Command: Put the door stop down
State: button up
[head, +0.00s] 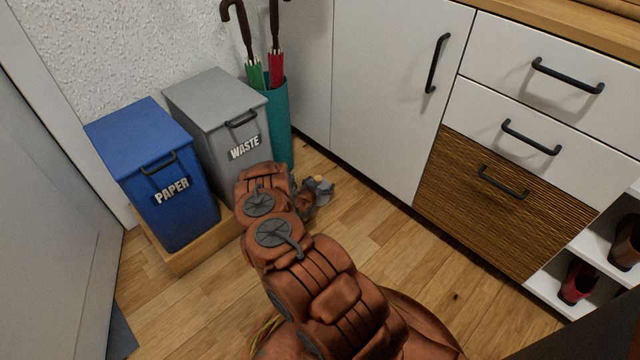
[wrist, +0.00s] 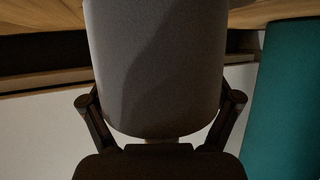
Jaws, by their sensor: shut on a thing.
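My gripper (head: 312,194) is low over the wood floor in the head view, in front of the teal umbrella stand and partly hidden by my arm. In the wrist view, my gripper (wrist: 162,100) is shut on a grey, rounded thing, which I take to be the door stop (wrist: 155,60). It fills the middle of that view, between the two fingers. A small grey part of the door stop (head: 325,187) shows by the gripper in the head view. Its underside is hidden, so I cannot tell whether it touches the floor.
The teal umbrella stand (head: 279,125) holds umbrellas beside the grey waste bin (head: 212,105) and blue paper bin (head: 145,135). White cabinets (head: 385,90) and a brown drawer (head: 497,205) line the right. The wood floor (head: 385,235) between is clear.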

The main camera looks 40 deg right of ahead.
jog(key=o, duration=1.6)
jog(key=shift+c, duration=0.2)
jog(key=shift+r, duration=0.15)
jog(key=p+v, duration=0.3)
jog(key=v, duration=0.9)
jog(key=shift+p, duration=0.4)
